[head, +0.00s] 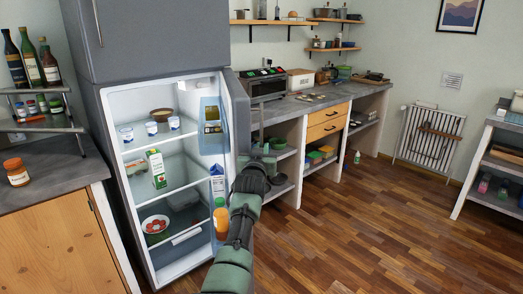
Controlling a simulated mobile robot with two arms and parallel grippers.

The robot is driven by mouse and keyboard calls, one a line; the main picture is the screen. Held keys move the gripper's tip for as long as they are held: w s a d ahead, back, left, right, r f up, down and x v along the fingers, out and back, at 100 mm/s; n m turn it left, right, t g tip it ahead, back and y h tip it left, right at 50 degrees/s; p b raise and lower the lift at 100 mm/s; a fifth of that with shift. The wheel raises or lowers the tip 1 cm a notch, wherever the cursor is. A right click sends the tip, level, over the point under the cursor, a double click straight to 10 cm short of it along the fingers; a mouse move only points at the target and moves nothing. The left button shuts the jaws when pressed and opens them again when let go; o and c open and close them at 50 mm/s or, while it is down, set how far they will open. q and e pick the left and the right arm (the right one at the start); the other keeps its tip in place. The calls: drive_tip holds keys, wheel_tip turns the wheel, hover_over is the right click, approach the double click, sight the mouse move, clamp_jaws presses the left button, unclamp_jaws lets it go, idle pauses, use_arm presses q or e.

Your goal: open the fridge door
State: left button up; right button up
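The grey fridge (150,44) stands at the left. Its lower door (238,112) is swung wide open toward the right, and the lit interior shows. The upper door is closed, with a long handle at its left.
Shelves inside hold cups, a milk carton (156,168) and a bowl (156,225); the door holds bottles. A counter with bottles and a jar (16,172) is at left. A counter with a toaster oven (262,84) is behind the door. The wooden floor (350,235) at right is clear.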

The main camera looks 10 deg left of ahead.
use_arm(q)
drive_tip(key=shift+o, duration=0.4)
drive_tip(key=shift+r, duration=0.2)
drive_tip(key=shift+a+f, duration=0.15)
drive_tip(key=shift+f, duration=0.05)
use_arm(e)
drive_tip(key=shift+d, duration=0.3)
use_arm(q)
drive_tip(key=s+d, duration=0.1)
drive_tip(key=s, duration=0.6)
drive_tip(key=shift+s, duration=0.35)
use_arm(e)
drive_tip(key=shift+w, duration=0.1)
